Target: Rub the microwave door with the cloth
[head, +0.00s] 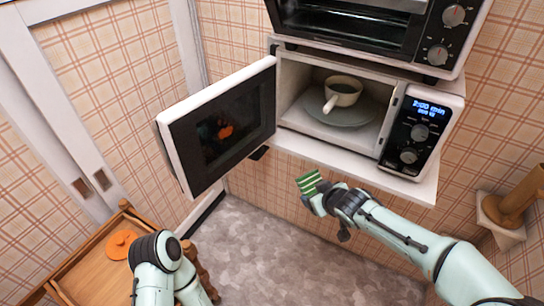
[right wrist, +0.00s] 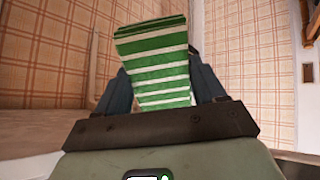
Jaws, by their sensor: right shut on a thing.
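The microwave (head: 395,110) stands on a shelf with its door (head: 222,120) swung wide open to the left. The door has a white edge and a dark pane with an orange patch showing in it. The green-and-white striped cloth (head: 309,183) is in my right gripper (head: 318,193), in front of and below the shelf, apart from the door and to its right. In the right wrist view the cloth (right wrist: 160,62) stands up between the fingers of my right gripper (right wrist: 163,88), which is shut on it. My left arm shows at the lower left, but its gripper cannot be made out.
A white cup (head: 343,91) sits on a plate (head: 350,112) inside the microwave. A toaster oven (head: 350,25) stands on top. A wooden tray or table with an orange round object (head: 121,244) is at lower left. A wooden-topped holder (head: 510,205) is at right.

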